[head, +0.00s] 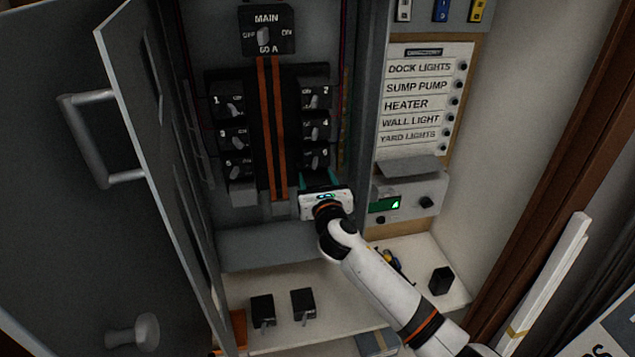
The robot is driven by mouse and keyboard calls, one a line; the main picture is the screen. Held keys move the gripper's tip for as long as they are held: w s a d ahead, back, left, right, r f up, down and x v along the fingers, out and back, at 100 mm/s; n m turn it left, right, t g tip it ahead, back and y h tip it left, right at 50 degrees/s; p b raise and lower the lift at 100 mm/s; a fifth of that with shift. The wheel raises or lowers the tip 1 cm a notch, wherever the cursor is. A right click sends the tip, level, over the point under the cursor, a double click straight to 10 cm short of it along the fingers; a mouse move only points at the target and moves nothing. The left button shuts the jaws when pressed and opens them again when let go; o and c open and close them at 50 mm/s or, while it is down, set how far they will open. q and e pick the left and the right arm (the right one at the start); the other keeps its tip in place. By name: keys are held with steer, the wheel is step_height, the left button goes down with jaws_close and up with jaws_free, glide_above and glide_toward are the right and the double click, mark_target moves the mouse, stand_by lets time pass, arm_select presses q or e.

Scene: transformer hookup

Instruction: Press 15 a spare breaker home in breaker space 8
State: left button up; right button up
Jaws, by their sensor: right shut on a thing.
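My right gripper (319,180) reaches up into the open panel at the lower end of the right breaker column, just below breaker 6 (316,159). Its teal fingers are shut on a dark thing, likely the spare breaker, mostly hidden by the gripper's white body. Breaker space 8 is behind the gripper, so I cannot tell whether the breaker is fully seated. Breaker 2 (316,95) and breaker 4 (315,130) sit above in the same column. My left gripper is not in view.
The panel door (150,150) stands open at left. Two black breakers (262,310) (303,303) stand on the shelf (285,335), and a black block (441,281) stands at its right. A small box with a green display (384,205) is close right of my gripper.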

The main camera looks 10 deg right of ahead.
mark_target(319, 185)
steer(key=shift+w, duration=0.65)
steer(key=shift+w+r, duration=0.15)
steer(key=o, duration=1.1)
steer(key=shift+w+a, duration=0.1)
steer(key=shift+s+p, duration=0.55)
steer(key=shift+s, duration=0.45)
steer(key=shift+s+p, duration=0.75)
steer(key=shift+s, duration=0.8)
